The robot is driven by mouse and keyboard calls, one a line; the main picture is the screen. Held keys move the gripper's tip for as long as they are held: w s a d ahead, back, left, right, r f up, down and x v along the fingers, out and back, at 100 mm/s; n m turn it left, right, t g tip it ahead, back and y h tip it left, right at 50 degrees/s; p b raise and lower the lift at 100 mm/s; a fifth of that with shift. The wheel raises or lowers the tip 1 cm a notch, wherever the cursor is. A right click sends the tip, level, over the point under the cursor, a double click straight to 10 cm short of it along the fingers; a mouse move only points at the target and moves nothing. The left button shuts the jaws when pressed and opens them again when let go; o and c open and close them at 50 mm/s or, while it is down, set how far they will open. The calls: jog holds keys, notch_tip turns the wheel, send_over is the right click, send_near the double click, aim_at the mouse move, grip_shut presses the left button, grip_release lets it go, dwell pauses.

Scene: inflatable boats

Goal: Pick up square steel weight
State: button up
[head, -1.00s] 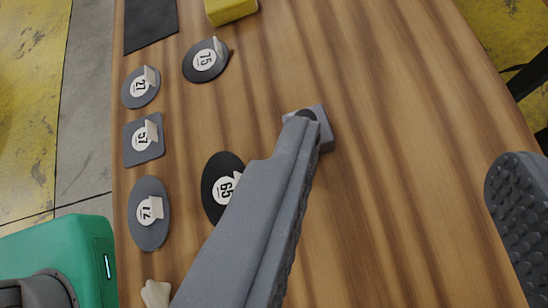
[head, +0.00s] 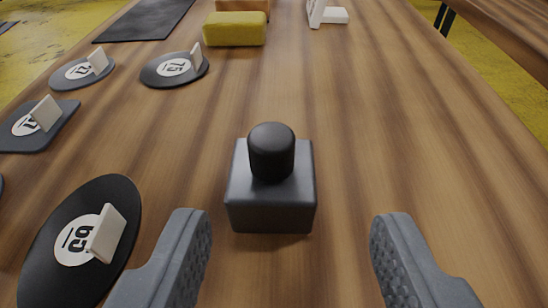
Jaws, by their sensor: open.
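The square steel weight (head: 270,205) is a dark grey block with a rounded black knob (head: 271,152) on top. It stands upright on the wooden table in the middle of the head view. My gripper (head: 290,240) is open and empty. Its two ridged grey fingers show at the bottom, one to the left and one to the right of the weight. The fingertips are on the near side of the weight and do not touch it.
Flat dark patches with numbered labels and pale tabs lie at left, the nearest an oval patch (head: 84,240) by my left finger. Farther back are a round patch (head: 174,69), a yellow block (head: 235,28), a black sheet (head: 145,20) and a white object (head: 328,14). The table's right side is clear.

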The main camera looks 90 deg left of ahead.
aim_at(273, 148)
jog(key=x, duration=0.4)
jog(key=shift+s+b+x, duration=0.2)
jog(key=shift+x, duration=1.2)
jog(key=shift+s+b+x, duration=0.2)
jog(key=shift+x, duration=1.2)
jog(key=shift+r, duration=0.1)
grip_shut()
